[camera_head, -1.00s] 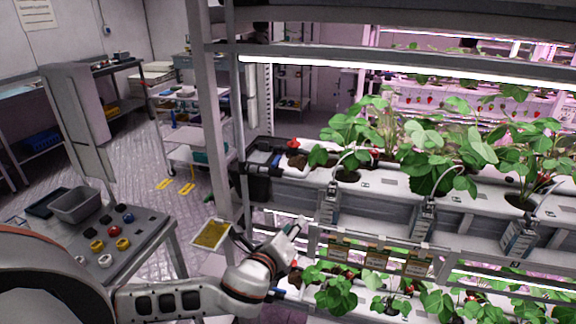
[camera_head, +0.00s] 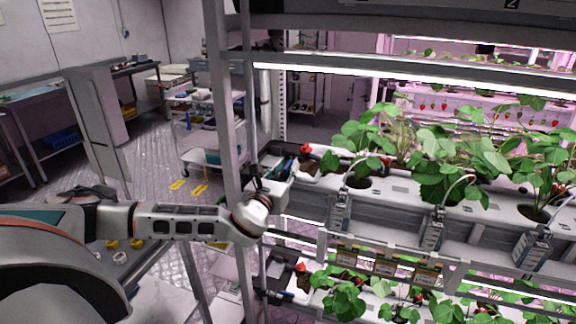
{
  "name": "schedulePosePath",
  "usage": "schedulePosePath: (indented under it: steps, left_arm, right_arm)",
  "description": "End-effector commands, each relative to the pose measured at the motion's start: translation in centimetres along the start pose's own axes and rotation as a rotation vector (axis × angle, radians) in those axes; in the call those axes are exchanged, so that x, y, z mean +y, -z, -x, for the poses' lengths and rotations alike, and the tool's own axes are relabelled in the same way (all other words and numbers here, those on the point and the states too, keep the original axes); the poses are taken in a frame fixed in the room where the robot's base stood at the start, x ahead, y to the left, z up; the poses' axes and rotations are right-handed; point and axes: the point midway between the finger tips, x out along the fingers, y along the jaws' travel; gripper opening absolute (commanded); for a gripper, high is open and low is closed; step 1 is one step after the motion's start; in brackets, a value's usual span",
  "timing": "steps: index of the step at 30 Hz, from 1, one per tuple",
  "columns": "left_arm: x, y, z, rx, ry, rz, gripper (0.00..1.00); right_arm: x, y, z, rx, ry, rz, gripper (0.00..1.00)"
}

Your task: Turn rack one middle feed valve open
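A small red valve handle (camera_head: 305,149) shows at the left end of the middle planting channel (camera_head: 400,203). A second red handle (camera_head: 301,267) shows at the left end of the lower channel. My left arm comes in from the left, and its wrist is in front of the rack's left post. My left gripper (camera_head: 280,177) is at the left end of the middle channel, a little left of and below the upper red handle. Its fingers are small and dark against the fittings, so I cannot tell their opening or any contact. My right gripper is out of view.
The rack's upright post (camera_head: 225,110) stands just left of the gripper. Strawberry plants (camera_head: 440,165) fill the channels to the right. Labelled tags hang on a rail (camera_head: 390,262) below the middle channel. A trolley (camera_head: 205,130) and open floor lie behind left.

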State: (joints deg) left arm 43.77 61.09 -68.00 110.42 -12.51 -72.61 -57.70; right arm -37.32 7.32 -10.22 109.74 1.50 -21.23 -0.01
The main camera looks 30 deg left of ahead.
Motion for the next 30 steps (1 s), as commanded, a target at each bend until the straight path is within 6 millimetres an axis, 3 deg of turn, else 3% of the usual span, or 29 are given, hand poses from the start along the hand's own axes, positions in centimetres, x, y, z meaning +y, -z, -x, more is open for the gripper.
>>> schedulePosePath:
  steps: [6,14,17,18,30]
  left_arm:
    - [0.0,0.0,-1.6,0.000,0.000,0.001,0.26]
    - [0.0,0.1,-1.8,0.001,0.000,0.002,0.26]
    - [0.0,0.1,-1.7,0.001,0.000,0.002,0.03]
    - [0.0,0.0,-1.7,0.001,0.000,0.002,0.00]
    - [-0.2,0.1,-1.7,0.002,-0.034,0.005,0.00]
  right_arm:
    - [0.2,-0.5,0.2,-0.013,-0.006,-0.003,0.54]
    - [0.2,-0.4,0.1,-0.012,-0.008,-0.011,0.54]
    - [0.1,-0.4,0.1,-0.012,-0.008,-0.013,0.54]
    - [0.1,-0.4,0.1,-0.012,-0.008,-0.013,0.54]
    - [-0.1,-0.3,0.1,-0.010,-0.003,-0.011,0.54]
